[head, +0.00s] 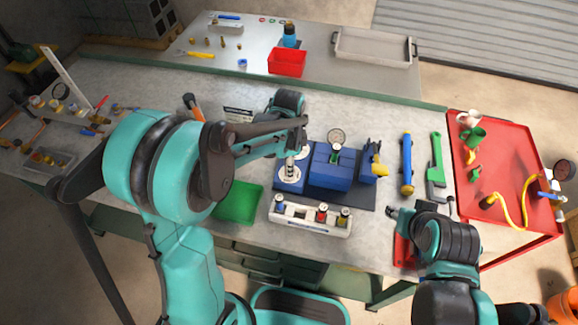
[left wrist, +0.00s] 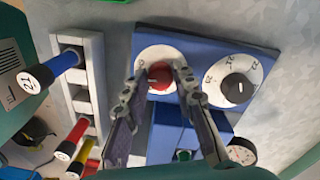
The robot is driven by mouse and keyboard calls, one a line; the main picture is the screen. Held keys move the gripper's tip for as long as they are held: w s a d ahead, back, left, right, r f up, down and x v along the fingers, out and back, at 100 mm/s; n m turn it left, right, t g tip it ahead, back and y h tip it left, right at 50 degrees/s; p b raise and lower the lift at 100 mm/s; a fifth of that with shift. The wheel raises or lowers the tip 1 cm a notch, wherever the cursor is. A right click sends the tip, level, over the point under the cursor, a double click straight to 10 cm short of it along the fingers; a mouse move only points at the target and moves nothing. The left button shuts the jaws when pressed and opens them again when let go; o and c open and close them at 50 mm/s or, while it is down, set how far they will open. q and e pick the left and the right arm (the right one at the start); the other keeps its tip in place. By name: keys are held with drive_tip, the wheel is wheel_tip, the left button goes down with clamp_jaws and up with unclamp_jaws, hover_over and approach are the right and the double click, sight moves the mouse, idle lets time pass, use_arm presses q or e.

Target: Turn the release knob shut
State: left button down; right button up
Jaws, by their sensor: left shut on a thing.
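A red knob (left wrist: 159,75) sits on a white dial plate on the blue panel (left wrist: 262,45). In the left wrist view, the fingers of my left gripper (left wrist: 160,68) are closed on it from both sides. A black knob (left wrist: 237,88) on a numbered white dial stands beside it, apart from the fingers. In the head view, my left gripper (head: 293,150) reaches down over the blue unit and hides much of the knobs. My right gripper (head: 393,212) is above the front right of the bench; its jaw opening is unclear.
A blue block with a gauge (head: 336,136) stands right of the panel. A white rack (head: 310,218) with coloured plugs lies in front, and a green tray (head: 238,204) to its left. Blue and green tools (head: 407,165) lie to the right, before a red cart (head: 513,150).

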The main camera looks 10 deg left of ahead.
use_arm(q)
drive_tip(key=shift+m, duration=1)
drive_tip(key=c, duration=1.2)
unclamp_jaws()
drive_tip(key=r, duration=1.2)
drive_tip(key=shift+w, duration=0.2)
